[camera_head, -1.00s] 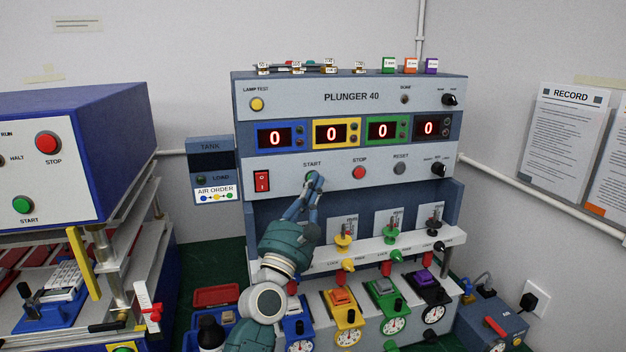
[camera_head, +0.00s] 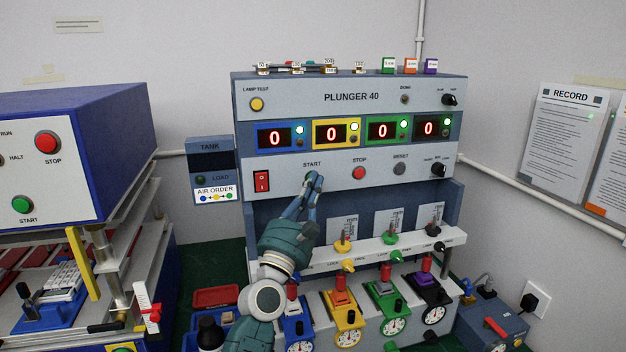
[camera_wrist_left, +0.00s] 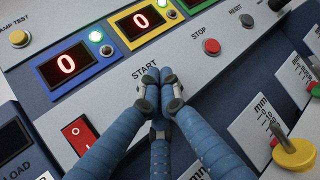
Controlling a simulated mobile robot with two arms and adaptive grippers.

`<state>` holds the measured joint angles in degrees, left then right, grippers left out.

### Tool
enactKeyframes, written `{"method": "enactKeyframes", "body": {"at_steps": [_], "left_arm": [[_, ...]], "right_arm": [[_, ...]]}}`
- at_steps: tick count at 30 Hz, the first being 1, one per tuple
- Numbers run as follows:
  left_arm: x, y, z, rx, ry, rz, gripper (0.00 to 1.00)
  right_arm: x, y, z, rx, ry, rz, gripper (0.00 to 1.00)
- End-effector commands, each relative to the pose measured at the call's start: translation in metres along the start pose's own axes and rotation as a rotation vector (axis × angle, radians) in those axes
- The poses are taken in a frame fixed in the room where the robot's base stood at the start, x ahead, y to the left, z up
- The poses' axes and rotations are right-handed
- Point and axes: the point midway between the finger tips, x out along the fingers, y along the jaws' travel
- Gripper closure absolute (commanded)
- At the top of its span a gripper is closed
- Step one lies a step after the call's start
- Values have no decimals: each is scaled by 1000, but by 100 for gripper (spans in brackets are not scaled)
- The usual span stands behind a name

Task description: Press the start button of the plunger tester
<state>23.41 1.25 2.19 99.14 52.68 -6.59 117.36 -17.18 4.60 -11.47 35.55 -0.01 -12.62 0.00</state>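The plunger tester (camera_head: 350,97) is the grey-blue machine labelled PLUNGER 40. Its START label (camera_head: 312,164) sits left of the red STOP button (camera_head: 359,172). My left gripper (camera_head: 316,178) has its fingertips at the start button just below that label, hiding most of it; a sliver of green shows beside them. In the left wrist view the closed fingertips (camera_wrist_left: 160,82) meet just under the START label and cover the button. The fingers hold nothing. The displays read 0, each with a green lamp (camera_head: 299,129) lit. My right gripper is not in view.
A red rocker switch (camera_head: 261,182) is left of the start button and a grey RESET button (camera_head: 399,168) is to the right. Below, a white shelf (camera_head: 385,249) carries coloured knobs and plungers. A blue machine (camera_head: 90,140) stands at the left.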

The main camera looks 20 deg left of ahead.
Motion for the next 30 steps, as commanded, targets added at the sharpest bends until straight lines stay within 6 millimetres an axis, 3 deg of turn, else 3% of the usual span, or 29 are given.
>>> {"method": "enactKeyframes", "body": {"at_steps": [22,30], "left_arm": [[-13,-9,10,-1,0,0,100],[-31,-22,24,-2,1,-1,100]], "right_arm": [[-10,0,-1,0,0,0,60],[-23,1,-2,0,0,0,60]]}}
